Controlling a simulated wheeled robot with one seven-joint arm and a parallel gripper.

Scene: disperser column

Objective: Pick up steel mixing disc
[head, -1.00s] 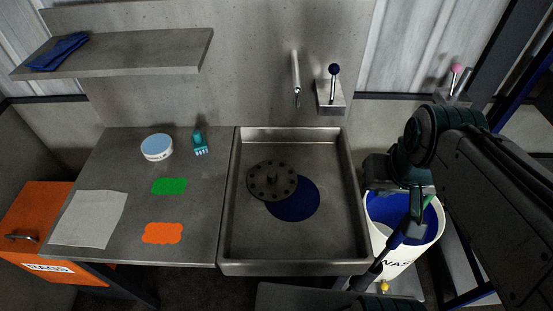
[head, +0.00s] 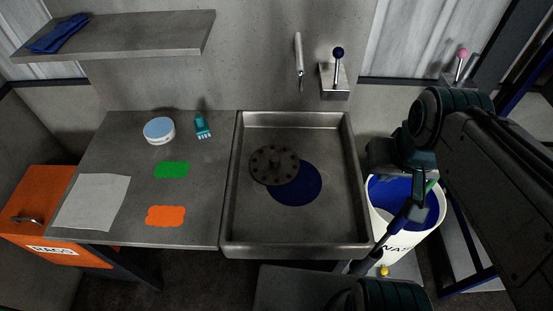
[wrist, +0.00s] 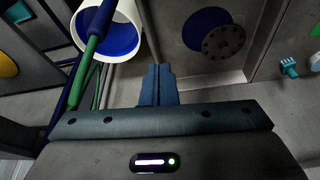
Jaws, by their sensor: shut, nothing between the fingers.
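The steel mixing disc (head: 273,165) is a dark round plate with a ring of holes and a central hub. It lies in the sink (head: 244,225), overlapping the upper left of a blue round patch (head: 305,187) on the sink floor. In the wrist view the disc (wrist: 224,41) shows at the upper right, beside the blue patch (wrist: 204,24). My gripper (wrist: 157,70) is shut and empty, with its fingertips together, to the side of the disc and apart from it. In the head view I cannot clearly make out the fingertips near my arm.
A white bucket (head: 390,233) with blue inside stands right of the sink, with a green-and-blue handled tool (wrist: 92,47) leaning at it. The left worktop (head: 130,165) holds a round tub, a teal brush, green and orange pieces and a paper sheet. A tap (head: 299,60) overhangs the sink.

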